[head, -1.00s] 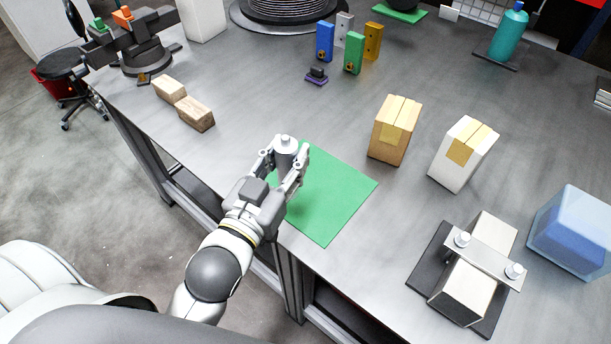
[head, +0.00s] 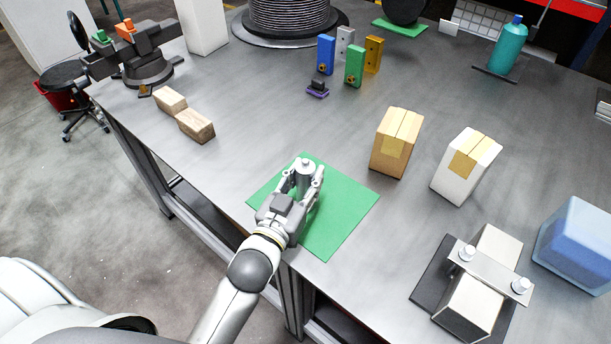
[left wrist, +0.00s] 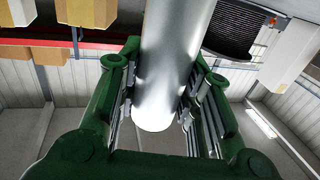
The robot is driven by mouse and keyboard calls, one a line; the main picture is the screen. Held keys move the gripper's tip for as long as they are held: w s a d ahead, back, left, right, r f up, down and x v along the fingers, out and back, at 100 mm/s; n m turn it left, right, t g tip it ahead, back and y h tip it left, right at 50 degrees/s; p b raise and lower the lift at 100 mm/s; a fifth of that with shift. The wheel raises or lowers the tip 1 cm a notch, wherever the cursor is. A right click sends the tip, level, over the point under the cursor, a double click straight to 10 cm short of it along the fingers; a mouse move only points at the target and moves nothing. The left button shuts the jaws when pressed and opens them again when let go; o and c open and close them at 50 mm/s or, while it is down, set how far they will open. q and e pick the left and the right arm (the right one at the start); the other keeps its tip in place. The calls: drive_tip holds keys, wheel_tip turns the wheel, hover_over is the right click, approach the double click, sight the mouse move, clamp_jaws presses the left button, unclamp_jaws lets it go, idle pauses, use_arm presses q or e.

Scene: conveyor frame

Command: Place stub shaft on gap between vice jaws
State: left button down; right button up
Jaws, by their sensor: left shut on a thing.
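The stub shaft (head: 305,175) is a grey metal cylinder with a narrower top end. It stands upright over the green mat (head: 345,222) in the head view. My left gripper (head: 307,188) is shut on it, with one finger on each side. In the left wrist view the shaft (left wrist: 170,65) runs between the fingers. I cannot tell whether its lower end touches the mat. The vice (head: 148,68) stands at the far left corner of the table, with orange and green pieces at its jaws; the gap between them is hard to make out. My right gripper is not in view.
Two wooden blocks (head: 196,126) lie between the mat and the vice near the table's left edge. Upright blue, green, grey and yellow blocks (head: 354,66) stand at the back. Two boxes (head: 396,142) stand right of the mat.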

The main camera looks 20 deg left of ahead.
use_arm(q)
drive_tip(key=shift+f, duration=0.1)
drive_tip(key=shift+f, duration=0.15)
drive_tip(key=c, duration=1)
unclamp_jaws()
